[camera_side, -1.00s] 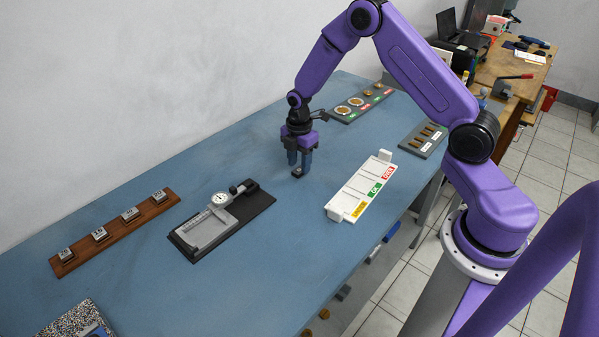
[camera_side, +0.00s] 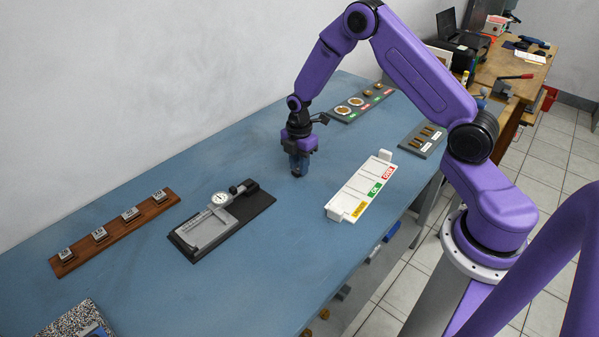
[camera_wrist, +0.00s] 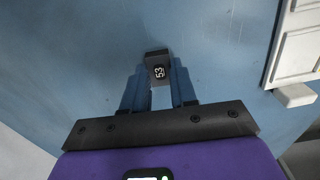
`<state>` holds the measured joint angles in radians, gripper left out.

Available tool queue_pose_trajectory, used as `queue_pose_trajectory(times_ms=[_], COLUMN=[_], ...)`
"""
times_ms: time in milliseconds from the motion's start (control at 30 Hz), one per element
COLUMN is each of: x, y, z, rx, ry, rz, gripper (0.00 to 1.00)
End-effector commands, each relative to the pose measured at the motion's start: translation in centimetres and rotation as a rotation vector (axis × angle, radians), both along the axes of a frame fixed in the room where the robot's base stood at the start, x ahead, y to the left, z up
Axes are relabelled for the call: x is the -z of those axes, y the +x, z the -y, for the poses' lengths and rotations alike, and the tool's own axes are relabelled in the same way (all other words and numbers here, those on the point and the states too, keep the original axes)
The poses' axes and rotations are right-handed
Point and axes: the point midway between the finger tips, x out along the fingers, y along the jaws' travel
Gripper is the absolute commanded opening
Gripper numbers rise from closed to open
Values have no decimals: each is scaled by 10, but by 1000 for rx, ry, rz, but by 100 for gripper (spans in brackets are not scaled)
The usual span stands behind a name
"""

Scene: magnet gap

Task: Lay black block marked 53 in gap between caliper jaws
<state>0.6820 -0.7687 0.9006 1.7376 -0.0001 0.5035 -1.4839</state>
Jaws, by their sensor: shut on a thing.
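The black block marked 53 (camera_wrist: 158,66) is between my fingertips in the wrist view, with its number facing the camera. My gripper (camera_side: 298,171) is shut on it, low over the blue table. In the side view the block (camera_side: 297,176) is mostly hidden by the fingers, and I cannot tell whether it touches the table. The caliper (camera_side: 222,214) lies on a dark base to the left of my gripper, with a round dial and a flat grey plate. The gap between its jaws is too small to make out clearly.
A white tray (camera_side: 345,207) with coloured labels lies right of my gripper. A wooden rail (camera_side: 117,235) with several marked blocks is at the left. Label boards stand at the back (camera_side: 347,116) and right (camera_side: 414,143). The table between gripper and caliper is clear.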

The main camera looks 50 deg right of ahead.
Motion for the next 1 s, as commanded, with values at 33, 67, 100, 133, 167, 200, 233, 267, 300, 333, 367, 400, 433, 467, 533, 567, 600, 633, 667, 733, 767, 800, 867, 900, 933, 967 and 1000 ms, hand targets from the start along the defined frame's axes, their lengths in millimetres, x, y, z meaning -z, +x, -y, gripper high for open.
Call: queue_pose_trajectory(times_ms=[33,67,100,133,167,200,233,267,300,333,367,400,433,467,533,567,600,633,667,733,767,800,867,900,933,967,1000], x=[-4,-6,-9,-11,-13,-16,-18,-20,-23,-25,-27,-30,-32,-34,-38,-40,-42,-43,-44,-46,-47,-47,-47,-47,-47,-47,-47], y=[1,1,0,0,0,1,1,0,0,0,1,1,1,1,0,0,0,0,0,0,0,0,0,0,0,0,0], z=[0,0,0,0,0,0,0,0,0,0,0,0,0,0,0,0,0,0,0,0,0,0,0,0,0,0,0], rx=[0,0,0,0,0,0,0,0,0,0,0,0,0,0,0,0,0,0,0,0,0,0,0,0,0,0,0], ry=[0,0,0,0,0,0,0,0,0,0,0,0,0,0,0,0,0,0,0,0,0,0,0,0,0,0,0], rz=[2,2,1,1,2,2,2,2,1,2,2,3,2,2,2,2,1,1,1,1,0,0,0,0,0,0,0], gripper=[0,0,0,0,0,0,0,0,0,0,0,0,0,0,0,0,0,0,0,0,0,0,0,0,0,0,0])
